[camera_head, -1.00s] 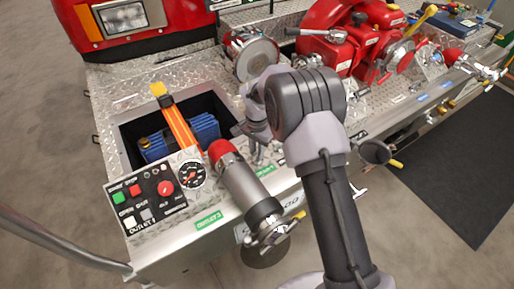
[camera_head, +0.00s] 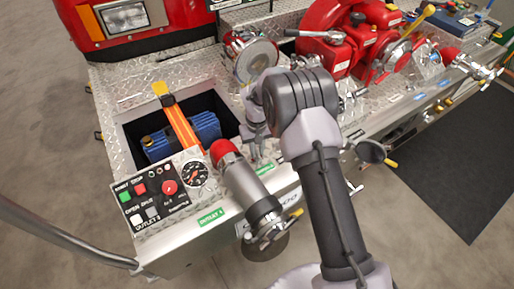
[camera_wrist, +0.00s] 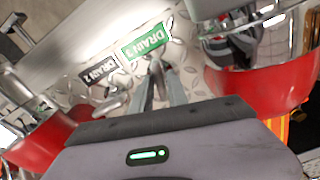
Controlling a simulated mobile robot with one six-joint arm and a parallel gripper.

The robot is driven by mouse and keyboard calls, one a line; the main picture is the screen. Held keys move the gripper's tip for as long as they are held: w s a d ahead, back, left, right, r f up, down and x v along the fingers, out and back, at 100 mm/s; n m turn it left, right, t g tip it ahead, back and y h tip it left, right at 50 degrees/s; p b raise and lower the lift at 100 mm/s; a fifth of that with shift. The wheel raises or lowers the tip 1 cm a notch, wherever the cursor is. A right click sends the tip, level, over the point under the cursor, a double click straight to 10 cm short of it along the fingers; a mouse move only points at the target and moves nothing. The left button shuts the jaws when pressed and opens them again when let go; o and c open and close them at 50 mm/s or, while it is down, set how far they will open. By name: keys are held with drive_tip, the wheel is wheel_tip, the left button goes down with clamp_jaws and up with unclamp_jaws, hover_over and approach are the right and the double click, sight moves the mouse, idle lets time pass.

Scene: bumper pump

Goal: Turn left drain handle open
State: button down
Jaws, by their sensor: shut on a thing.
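My gripper (camera_wrist: 158,75) points down at the diamond-plate panel in the wrist view, its two narrow fingers close together. It is shut on a small metal drain handle (camera_wrist: 156,66) beside the green DRAIN 3 label (camera_wrist: 146,40); the fingers hide most of the handle. Another small metal handle (camera_wrist: 115,101) stands to the left, near the dark DRAIN 2 label (camera_wrist: 99,71), apart from the fingers. The handle's exact angle is hard to tell.
A red-capped outlet pipe (camera_head: 245,185) and a control panel (camera_head: 165,190) with a gauge stand left of my arm. Red pump parts (camera_head: 350,45) crowd the right. Red rounded bodies flank the fingers in the wrist view.

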sight(257, 151)
drive_tip(key=shift+n+p, duration=0.3)
drive_tip(key=shift+n, duration=1.3)
drive_tip(key=c, duration=1.5)
unclamp_jaws()
wheel_tip(257, 151, up, 18)
drive_tip(key=p, duration=0.5)
drive_tip(key=shift+f, duration=0.25)
